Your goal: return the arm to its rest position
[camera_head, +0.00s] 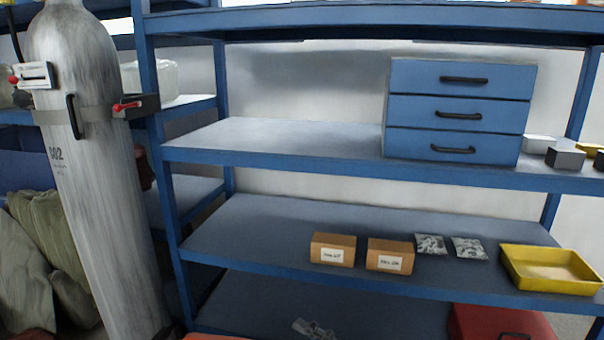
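Neither of my grippers shows in the head view, and no part of my arms can be made out for sure. The view faces a blue metal shelf rack (330,177). Where my arms are, and whether they hold anything, is out of sight.
A grey gas cylinder (95,190) stands at the left, strapped. The rack holds a blue drawer unit (459,110), two small cardboard boxes (333,249), two printed packets (431,245) and a yellow tray (548,287). A red case (500,322) sits low right. The upper shelf's left half is clear.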

